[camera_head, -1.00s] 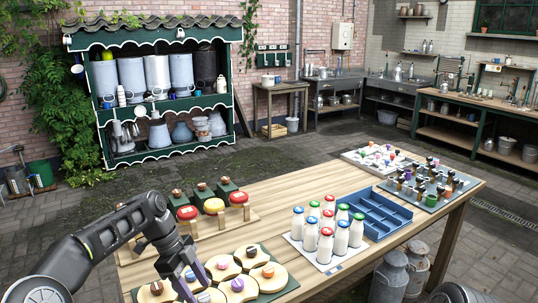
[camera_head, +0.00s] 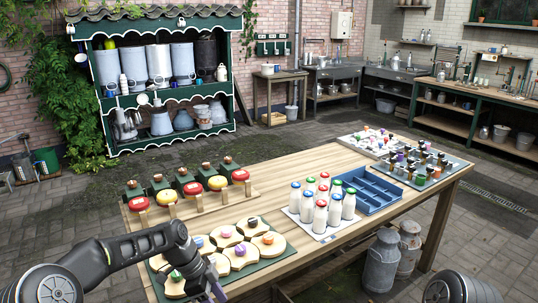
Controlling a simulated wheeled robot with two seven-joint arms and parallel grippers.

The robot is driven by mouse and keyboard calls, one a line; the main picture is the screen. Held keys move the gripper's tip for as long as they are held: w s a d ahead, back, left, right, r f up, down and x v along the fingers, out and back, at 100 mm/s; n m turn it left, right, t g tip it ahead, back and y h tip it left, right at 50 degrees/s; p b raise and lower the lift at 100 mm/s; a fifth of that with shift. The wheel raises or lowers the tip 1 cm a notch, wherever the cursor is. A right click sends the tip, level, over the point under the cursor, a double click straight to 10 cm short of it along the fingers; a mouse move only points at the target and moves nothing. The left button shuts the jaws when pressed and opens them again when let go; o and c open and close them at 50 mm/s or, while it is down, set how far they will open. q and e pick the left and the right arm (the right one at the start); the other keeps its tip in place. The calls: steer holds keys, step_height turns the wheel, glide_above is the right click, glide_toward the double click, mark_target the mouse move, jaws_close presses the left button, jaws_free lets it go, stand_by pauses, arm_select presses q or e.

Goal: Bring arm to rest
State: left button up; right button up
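My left arm comes in from the lower left, and its gripper (camera_head: 212,291) points down at the front left corner of the wooden table, over the near edge of a green tray (camera_head: 290,251) of round pale pieces. The fingertips are partly cut off by the bottom edge, so I cannot tell whether it is open or shut. A rounded part of my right arm shows at the lower right corner; its gripper is out of view.
The wooden table (camera_head: 290,167) bears red and yellow round tops (camera_head: 217,183), milk bottles (camera_head: 320,215), a blue crate (camera_head: 368,205) and a tray of small dark bottles (camera_head: 428,186). Milk churns (camera_head: 381,262) stand beside it. A green churn shelf (camera_head: 102,118) stands behind.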

arm_select(q)
steer(key=s+d+f+n, duration=0.5)
steer(key=s+f, duration=0.1)
steer(key=f, duration=0.5)
steer(key=s+f+n, duration=0.4)
steer(key=s, duration=0.4)
steer(key=s+f+n, duration=0.4)
steer(key=s+n, duration=0.1)
steer(key=s, duration=0.3)
steer(key=s+f+n+t, duration=0.1)
steer(key=s+f+n, duration=0.2)
steer(key=s, duration=0.6)
steer(key=shift+d+f+n+y, duration=0.4)
steer(key=shift+n, duration=0.6)
steer(key=shift+o, duration=0.2)
